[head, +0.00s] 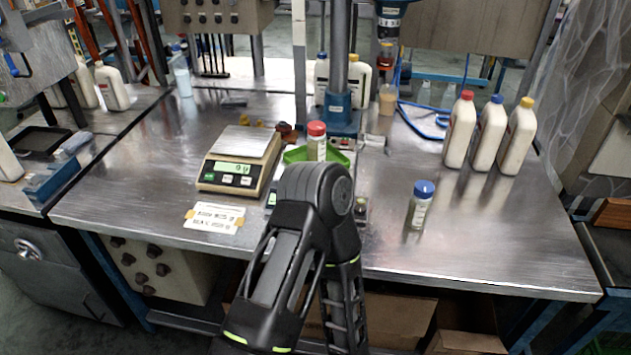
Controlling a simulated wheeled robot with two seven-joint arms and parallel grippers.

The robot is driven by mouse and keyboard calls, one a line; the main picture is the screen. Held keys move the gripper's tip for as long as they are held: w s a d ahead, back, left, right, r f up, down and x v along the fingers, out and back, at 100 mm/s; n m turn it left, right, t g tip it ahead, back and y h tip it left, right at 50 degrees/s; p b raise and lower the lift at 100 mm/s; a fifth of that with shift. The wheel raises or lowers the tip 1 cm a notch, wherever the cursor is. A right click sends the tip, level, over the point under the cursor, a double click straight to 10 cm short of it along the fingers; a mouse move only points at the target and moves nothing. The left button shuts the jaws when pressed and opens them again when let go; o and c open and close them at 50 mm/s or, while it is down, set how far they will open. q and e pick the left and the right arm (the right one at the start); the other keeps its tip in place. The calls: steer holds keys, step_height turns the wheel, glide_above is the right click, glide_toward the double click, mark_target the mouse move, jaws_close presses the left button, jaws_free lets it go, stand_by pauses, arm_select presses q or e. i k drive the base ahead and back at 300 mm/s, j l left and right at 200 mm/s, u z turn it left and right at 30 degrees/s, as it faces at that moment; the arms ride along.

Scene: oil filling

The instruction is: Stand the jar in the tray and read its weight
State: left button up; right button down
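A white jar with a red cap (316,143) is upright at the green tray (338,157), its lower part hidden by my arm, so I cannot tell whether it rests on the tray floor. A second jar with a blue cap (419,207) stands upright on the bench to the right. A black arm of mine covers the tray's front. Neither gripper shows; whether one is behind this arm is hidden.
A label card (214,218) lies before the scale. Three white bottles with red, blue and yellow caps (488,137) stand at the right. A blue-based column stand (341,118) rises behind the tray. The bench's right front is clear.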

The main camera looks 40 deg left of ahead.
mark_target(317, 147)
steer(key=u, duration=1.5)
